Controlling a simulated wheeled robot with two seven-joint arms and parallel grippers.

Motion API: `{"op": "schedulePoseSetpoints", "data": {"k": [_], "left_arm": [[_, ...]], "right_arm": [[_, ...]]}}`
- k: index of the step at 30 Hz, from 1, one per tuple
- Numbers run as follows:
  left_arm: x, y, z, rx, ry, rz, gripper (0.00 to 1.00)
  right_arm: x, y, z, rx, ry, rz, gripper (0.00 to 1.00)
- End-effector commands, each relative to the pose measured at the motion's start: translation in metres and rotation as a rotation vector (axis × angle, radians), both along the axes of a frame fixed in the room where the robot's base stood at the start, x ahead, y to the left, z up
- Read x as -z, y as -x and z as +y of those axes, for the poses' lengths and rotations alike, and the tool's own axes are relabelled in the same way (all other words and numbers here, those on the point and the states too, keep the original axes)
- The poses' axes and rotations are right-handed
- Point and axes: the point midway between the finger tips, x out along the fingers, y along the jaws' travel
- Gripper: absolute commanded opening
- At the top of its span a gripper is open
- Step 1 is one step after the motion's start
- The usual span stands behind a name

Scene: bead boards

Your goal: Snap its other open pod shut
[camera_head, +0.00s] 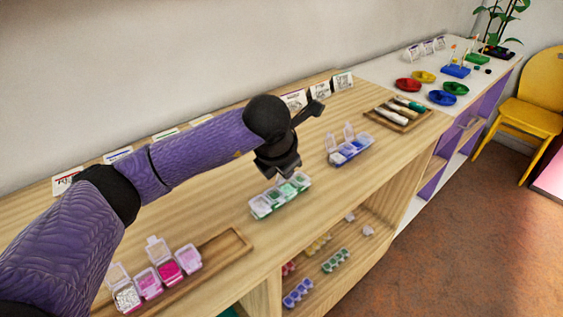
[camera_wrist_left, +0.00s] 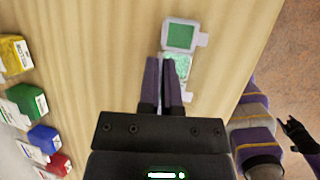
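The green bead board (camera_head: 280,197) is a short row of clear-lidded pods on the wooden shelf top. My left gripper (camera_head: 285,172) is right over its far side and hides part of it. In the left wrist view my left gripper's fingers (camera_wrist_left: 162,65) lie close together, with nothing visible between them, beside the green pods (camera_wrist_left: 180,36). The lids I can see on this board look down; the rest is hidden. The pink bead board (camera_head: 158,275) and the blue bead board (camera_head: 350,148) have lids standing up. My right gripper (camera_wrist_left: 300,137) shows only in the left wrist view.
Another tray (camera_head: 398,117) holds pens or tools. Small cards (camera_head: 320,90) stand along the wall. Lower shelves hold more bead strips (camera_head: 298,293). The shelf's front edge is close to the green board.

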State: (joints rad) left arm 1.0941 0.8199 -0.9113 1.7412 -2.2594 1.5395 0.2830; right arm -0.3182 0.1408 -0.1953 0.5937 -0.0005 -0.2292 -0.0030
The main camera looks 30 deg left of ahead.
Motion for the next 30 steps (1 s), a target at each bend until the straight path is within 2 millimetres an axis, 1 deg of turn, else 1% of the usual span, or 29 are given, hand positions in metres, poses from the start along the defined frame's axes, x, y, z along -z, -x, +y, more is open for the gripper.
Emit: {"op": "schedulePoseSetpoints", "data": {"k": [9,16,23,24,26,27,28,29,30], "left_arm": [[0.0012,0.0014,-0.0041,0.000,-0.089,-0.035,0.00],[0.0014,0.0016,-0.0042,0.000,-0.101,-0.039,0.00],[0.0015,0.0017,-0.0040,0.000,-0.101,-0.038,0.00],[0.0015,0.0017,-0.0040,-0.001,-0.100,-0.038,0.11],[0.0015,0.0017,-0.0040,-0.001,-0.100,-0.038,0.24],[0.0015,0.0016,-0.0041,-0.001,-0.100,-0.038,0.32],[0.0015,0.0016,-0.0041,-0.001,-0.100,-0.038,0.39],[0.0014,0.0017,-0.0041,-0.001,-0.100,-0.038,0.41],[0.0014,0.0017,-0.0041,0.000,-0.100,-0.039,0.41]], "right_arm": [[-0.0002,-0.0026,-0.0038,-0.004,0.006,-0.005,0.59],[-0.0007,-0.0026,-0.0095,-0.007,0.015,-0.004,0.59],[-0.0010,-0.0001,-0.0092,-0.006,0.014,0.000,0.59],[-0.0010,0.0007,-0.0087,-0.006,0.013,0.001,0.59],[-0.0010,0.0020,-0.0076,-0.005,0.012,0.003,0.59],[-0.0011,0.0028,-0.0067,-0.004,0.010,0.004,0.59],[-0.0010,0.0033,-0.0059,-0.004,0.009,0.005,0.59],[-0.0010,0.0035,-0.0051,-0.003,0.008,0.005,0.59],[-0.0009,0.0038,-0.0039,-0.002,0.006,0.006,0.59]]}}
